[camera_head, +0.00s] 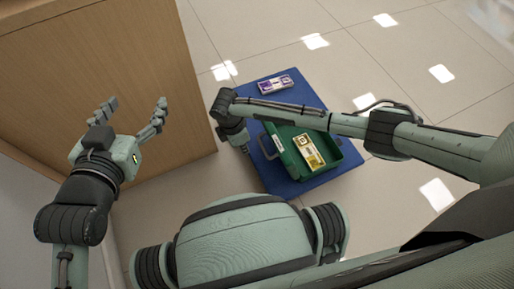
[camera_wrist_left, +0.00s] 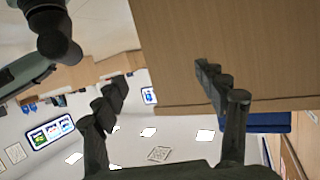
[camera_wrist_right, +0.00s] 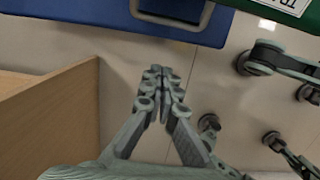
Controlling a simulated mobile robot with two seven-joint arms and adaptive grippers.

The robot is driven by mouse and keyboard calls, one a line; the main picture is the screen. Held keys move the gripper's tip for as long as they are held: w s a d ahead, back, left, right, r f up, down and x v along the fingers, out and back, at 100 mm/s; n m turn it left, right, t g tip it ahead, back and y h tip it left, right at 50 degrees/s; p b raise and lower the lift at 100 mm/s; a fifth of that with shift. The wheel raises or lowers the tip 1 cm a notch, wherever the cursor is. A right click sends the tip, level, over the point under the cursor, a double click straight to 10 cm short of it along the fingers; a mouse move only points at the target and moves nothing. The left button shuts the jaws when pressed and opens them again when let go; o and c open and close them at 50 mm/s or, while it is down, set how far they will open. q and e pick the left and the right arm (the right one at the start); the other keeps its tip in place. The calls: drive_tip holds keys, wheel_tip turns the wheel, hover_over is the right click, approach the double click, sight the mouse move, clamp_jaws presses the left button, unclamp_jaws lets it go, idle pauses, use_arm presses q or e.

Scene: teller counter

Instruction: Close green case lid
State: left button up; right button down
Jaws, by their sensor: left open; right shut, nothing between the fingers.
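The green case (camera_head: 330,151) lies on a blue surface in the head view, its inside showing. A yellow-and-white bundle (camera_head: 308,152) lies in it. A grey handle (camera_head: 263,148) is on its left side; it also shows in the right wrist view (camera_wrist_right: 165,22). My right forearm crosses over the case and hides part of it, so I cannot make out the whole lid. My right gripper (camera_wrist_right: 160,72) is shut and empty, apart from the handle, just left of the case. My left gripper (camera_head: 133,105) is open and empty beside the wooden counter, far from the case.
The blue surface (camera_head: 308,90) carries a purple-and-white bundle (camera_head: 276,85) near its back edge. Open floor lies to the right.

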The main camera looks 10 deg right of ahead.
use_arm(q)
drive_tip(key=d+r+t+h+b, duration=0.1)
drive_tip(key=d+r+t+h, duration=0.1)
drive_tip(key=r, duration=0.5)
drive_tip(key=shift+w+d+r+t, duration=0.15)
drive_tip(key=shift+w+d+t, duration=0.1)
drive_tip(key=shift+d+t, duration=0.65)
use_arm(e)
drive_tip(key=d+f, duration=0.4)
drive_tip(key=shift+w+d, duration=0.2)
drive_tip(key=shift+w, duration=0.15)
use_arm(q)
drive_tip(key=shift+d, duration=0.15)
